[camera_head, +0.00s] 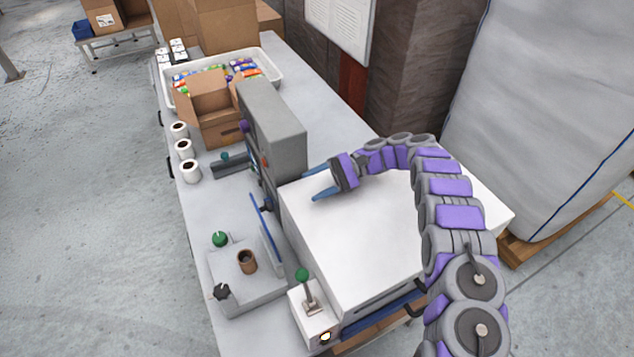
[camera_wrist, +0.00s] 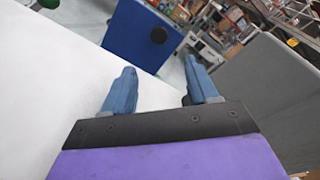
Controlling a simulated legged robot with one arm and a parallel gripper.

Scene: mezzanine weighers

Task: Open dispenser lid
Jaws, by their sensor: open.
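A large white box (camera_head: 360,235) with a flat top fills the middle of the body view; its white top (camera_wrist: 50,90) also fills the left of the wrist view. A blue panel (camera_head: 262,217) stands upright at its left side, and a blue panel with a black knob (camera_wrist: 150,33) shows ahead in the wrist view. I cannot tell which part is the dispenser lid. My gripper (camera_head: 313,184) is over the white top near its far left corner, fingers pointing left. It also shows in the wrist view (camera_wrist: 160,80), open and empty, with the panel beyond the fingers.
A grey tower (camera_head: 273,128) stands close beyond my gripper. A small white box with a green-knobbed lever (camera_head: 308,305) stands at front. A brown cup (camera_head: 247,261) is on a grey platform (camera_head: 240,290). A cardboard box (camera_head: 215,120) and white tray (camera_head: 268,66) are at the back.

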